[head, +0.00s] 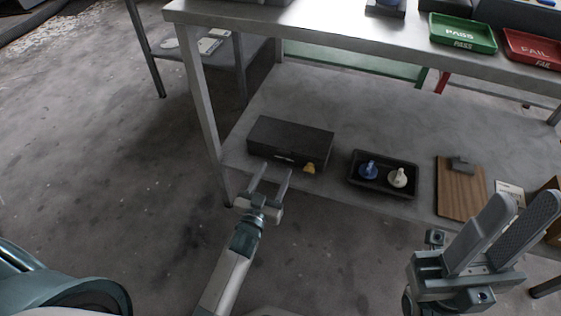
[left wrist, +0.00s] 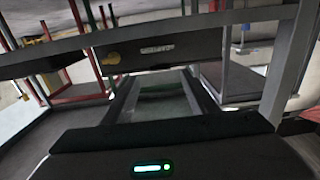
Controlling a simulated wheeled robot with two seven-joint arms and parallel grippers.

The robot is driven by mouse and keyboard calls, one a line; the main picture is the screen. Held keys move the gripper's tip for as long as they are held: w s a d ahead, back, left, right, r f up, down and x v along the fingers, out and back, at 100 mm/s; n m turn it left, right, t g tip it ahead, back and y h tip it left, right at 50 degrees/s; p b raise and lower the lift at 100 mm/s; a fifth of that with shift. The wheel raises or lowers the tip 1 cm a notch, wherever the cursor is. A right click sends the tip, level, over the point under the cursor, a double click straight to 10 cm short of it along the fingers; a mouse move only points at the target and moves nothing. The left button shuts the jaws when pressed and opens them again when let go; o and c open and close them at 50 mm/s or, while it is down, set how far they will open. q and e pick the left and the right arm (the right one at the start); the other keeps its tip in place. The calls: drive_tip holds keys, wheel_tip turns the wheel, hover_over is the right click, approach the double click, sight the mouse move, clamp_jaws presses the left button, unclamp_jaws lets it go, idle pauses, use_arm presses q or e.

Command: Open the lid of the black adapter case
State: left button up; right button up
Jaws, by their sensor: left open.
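The black adapter case (head: 290,139) sits on the lower shelf of the bench, at its left end, with its lid down. A yellow latch-like piece (head: 309,168) and a pale label (head: 284,157) are on its front side. The case also shows in the left wrist view (left wrist: 165,48), with the yellow piece (left wrist: 110,58) to the left of the label. My left gripper (head: 273,172) is open and empty, just in front of the case's front face; contact cannot be told. My right gripper (head: 522,202) is open and empty at the lower right, away from the case.
A black tray (head: 383,190) with a blue and a white piece stands right of the case. A wooden clipboard (head: 460,195) lies further right. The bench top (head: 330,27) overhangs the shelf, and a bench leg (head: 205,110) stands left of the case.

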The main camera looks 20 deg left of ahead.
use_arm(q)
drive_tip(key=shift+w+d+b, duration=0.1)
drive_tip(key=shift+w+b, duration=0.6)
drive_tip(key=shift+w, duration=2.45)
clamp_jaws()
